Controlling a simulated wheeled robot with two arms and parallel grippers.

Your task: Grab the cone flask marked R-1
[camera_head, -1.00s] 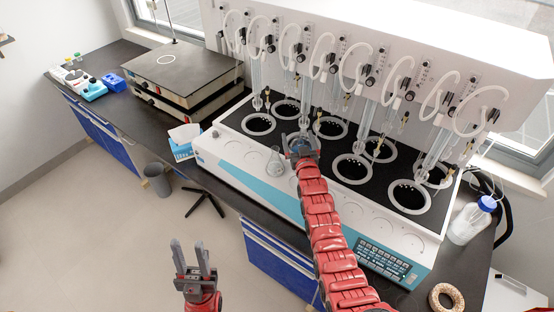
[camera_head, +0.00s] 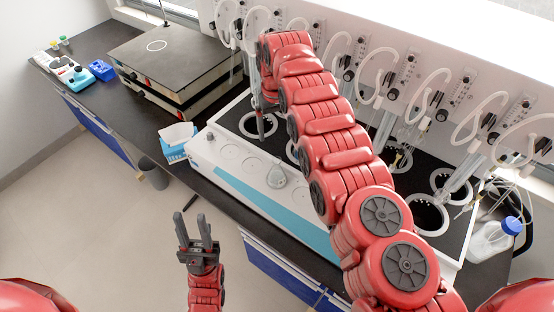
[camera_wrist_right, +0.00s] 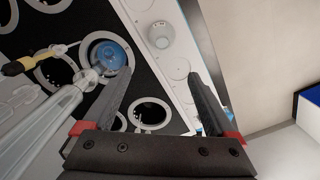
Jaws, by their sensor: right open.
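A clear cone flask (camera_head: 277,175) stands on the white front ledge of the distiller (camera_head: 232,170). It also shows in the right wrist view (camera_wrist_right: 161,36), seen from above; I cannot read any mark on it. My right gripper (camera_head: 262,132) is partly hidden behind my right arm, over the black top behind and left of the flask. In the right wrist view its fingers (camera_wrist_right: 158,78) are spread and empty, with the flask beyond the gap between their tips. My left gripper (camera_head: 191,226) is open and empty over the floor in front of the bench.
A blue round-bottomed vessel (camera_wrist_right: 107,56) sits in a well beside one right finger, with glass tubing running from it. Condensers and hoses (camera_head: 385,125) rise behind the wells. A tissue box (camera_head: 178,140) stands left; a blue-capped bottle (camera_head: 495,238) stands right.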

